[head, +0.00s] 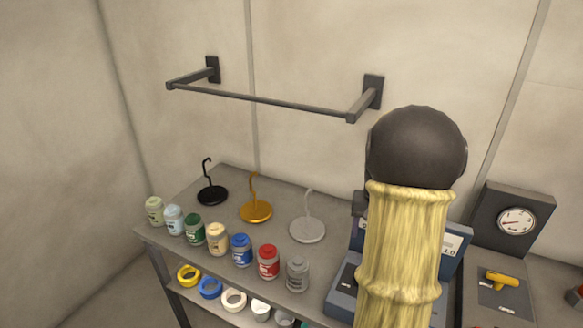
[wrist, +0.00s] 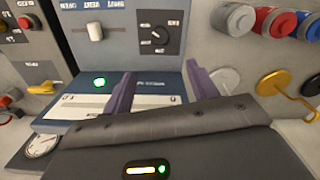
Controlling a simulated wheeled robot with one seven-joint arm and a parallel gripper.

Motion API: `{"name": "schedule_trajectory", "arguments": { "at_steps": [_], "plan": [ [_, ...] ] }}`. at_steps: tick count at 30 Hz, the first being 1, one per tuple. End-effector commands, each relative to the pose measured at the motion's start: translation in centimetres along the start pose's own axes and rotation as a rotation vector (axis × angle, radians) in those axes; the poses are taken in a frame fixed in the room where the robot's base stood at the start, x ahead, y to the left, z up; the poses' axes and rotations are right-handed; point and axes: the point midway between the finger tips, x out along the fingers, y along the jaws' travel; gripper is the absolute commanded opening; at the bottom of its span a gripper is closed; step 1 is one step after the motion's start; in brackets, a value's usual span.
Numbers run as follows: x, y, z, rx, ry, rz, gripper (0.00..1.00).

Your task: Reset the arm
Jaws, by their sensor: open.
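My gripper (wrist: 160,78) shows in the wrist view with its two purple fingers apart and nothing between them. It is over a blue-grey device (wrist: 180,80) with a green light, a slider and a dial. In the head view my arm (head: 405,240), with a yellow sleeve and a dark round joint, rises in front of that device (head: 343,300) and hides most of it. My gripper cannot be made out in the head view. I cannot tell whether the fingers touch the device.
A shelf (head: 280,180) holds several paint jars, including a red one (head: 268,262), and black (head: 212,195), gold (head: 256,211) and grey (head: 308,230) hook stands. A wall rail (head: 265,100) juts out above. A gauge box (head: 515,220) and yellow handle (head: 500,279) are at right.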

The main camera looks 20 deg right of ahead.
Motion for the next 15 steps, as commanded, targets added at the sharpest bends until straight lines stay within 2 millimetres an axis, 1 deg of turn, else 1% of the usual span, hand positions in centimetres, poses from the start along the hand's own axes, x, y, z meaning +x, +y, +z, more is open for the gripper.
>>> {"name": "schedule_trajectory", "arguments": {
  "at_steps": [4, 5, 7, 8, 11, 12, 14, 15],
  "plan": [
    [0.0, -0.3, 0.2, -0.006, 0.001, 0.0, 0.59],
    [0.1, -0.6, 0.3, -0.013, 0.003, -0.001, 0.59],
    [0.1, -1.8, 1.0, -0.041, 0.013, -0.002, 0.59],
    [0.2, -2.6, 1.4, -0.059, 0.018, -0.002, 0.59],
    [0.5, -5.9, 3.8, -0.142, 0.047, -0.006, 0.59],
    [0.7, -7.5, 5.0, -0.184, 0.062, -0.009, 0.59],
    [1.0, -9.8, 7.2, -0.251, 0.087, -0.015, 0.59],
    [1.2, -11.1, 8.8, -0.295, 0.104, -0.019, 0.59]
  ]
}}
